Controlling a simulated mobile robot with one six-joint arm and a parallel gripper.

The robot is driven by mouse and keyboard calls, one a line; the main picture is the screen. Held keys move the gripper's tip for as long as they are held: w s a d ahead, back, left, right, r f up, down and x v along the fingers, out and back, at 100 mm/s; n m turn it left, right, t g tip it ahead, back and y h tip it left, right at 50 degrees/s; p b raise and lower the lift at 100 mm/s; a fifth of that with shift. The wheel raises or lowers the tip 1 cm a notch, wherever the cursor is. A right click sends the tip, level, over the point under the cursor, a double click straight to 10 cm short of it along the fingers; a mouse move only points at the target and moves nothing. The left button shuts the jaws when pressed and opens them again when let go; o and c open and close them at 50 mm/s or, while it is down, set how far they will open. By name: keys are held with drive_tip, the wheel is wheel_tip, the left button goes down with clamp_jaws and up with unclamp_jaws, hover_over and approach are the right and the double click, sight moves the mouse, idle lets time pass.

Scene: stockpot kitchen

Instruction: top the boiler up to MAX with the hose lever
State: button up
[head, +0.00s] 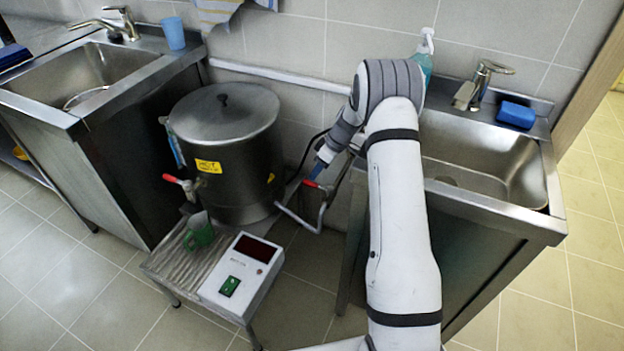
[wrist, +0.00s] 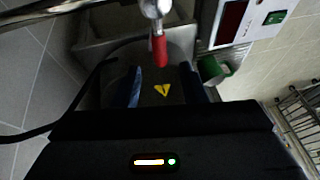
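The boiler (head: 225,165) is a large lidded steel pot with a yellow label. A narrow strip like a sight gauge (head: 174,147) shows on its left side; its level and any MAX mark are too small to read. The hose lever (head: 311,184) has a red grip and sits on a bent metal pipe right of the boiler. In the wrist view the red lever (wrist: 159,51) lies just ahead of my gripper, between the lines of its fingers. My gripper (wrist: 163,87) is open, with blue fingertips apart and nothing visibly held. In the head view my gripper (head: 321,166) is just above the lever.
A red-handled tap (head: 172,179) sticks out from the boiler front above a green mug (head: 199,231) on a ribbed tray. A control box (head: 240,272) with a dark display stands beside it. Sinks flank the boiler left (head: 85,75) and right (head: 480,150). A dark cable runs behind.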

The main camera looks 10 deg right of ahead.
sight(317, 187)
drive_tip(key=shift+x, duration=2.35)
drive_tip(key=shift+d, duration=0.1)
clamp_jaws()
